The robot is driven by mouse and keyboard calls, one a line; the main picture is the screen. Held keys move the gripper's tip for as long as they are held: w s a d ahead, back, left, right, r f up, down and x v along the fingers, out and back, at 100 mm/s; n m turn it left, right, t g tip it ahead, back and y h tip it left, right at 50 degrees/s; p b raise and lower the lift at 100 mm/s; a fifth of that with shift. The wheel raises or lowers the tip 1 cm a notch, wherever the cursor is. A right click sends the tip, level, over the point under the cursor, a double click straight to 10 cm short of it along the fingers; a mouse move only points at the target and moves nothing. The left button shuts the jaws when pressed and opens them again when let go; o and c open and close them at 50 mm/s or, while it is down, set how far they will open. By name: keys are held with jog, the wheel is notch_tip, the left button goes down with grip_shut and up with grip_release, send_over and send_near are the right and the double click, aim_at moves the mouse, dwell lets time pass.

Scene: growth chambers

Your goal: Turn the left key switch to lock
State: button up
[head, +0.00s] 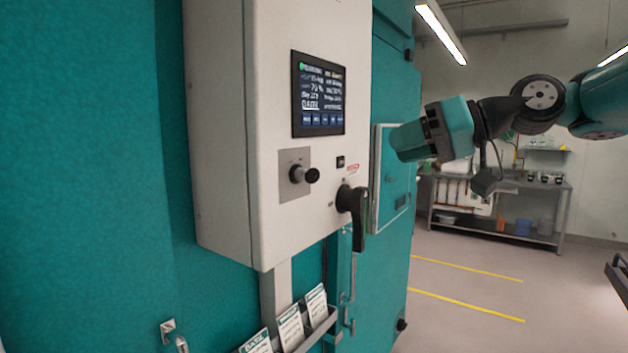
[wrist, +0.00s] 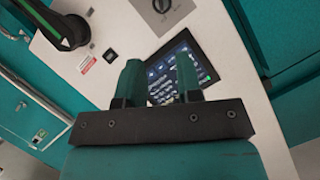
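A white control box (head: 225,130) hangs on a teal chamber wall. Its leftmost control is a black knob with a silver collar (head: 304,174) on a square grey plate, which I take as the left key switch. A lock marking is too small to read. In the wrist view, part of that plate with a round dial (wrist: 165,6) shows at the top edge. My gripper (head: 403,140) is to the right of the box, apart from it and touching nothing. In the wrist view its two green fingers (wrist: 158,78) are spread and empty, with the screen behind them.
The box also carries a lit screen (head: 318,95), a small black rocker switch (head: 340,162) and a protruding black lever handle (head: 357,218). Below is a rack of cards (head: 290,328). Open floor (head: 465,290) with yellow lines lies right; a bench (head: 500,190) stands behind.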

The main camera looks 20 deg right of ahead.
aim_at(314, 172)
jog(key=b+x, duration=0.4)
jog(key=x, duration=1.1)
jog(key=shift+a, duration=0.15)
jog(key=shift+w+a+f, duration=0.3)
jog(key=shift+w+a, duration=0.1)
jog(key=c, duration=0.6)
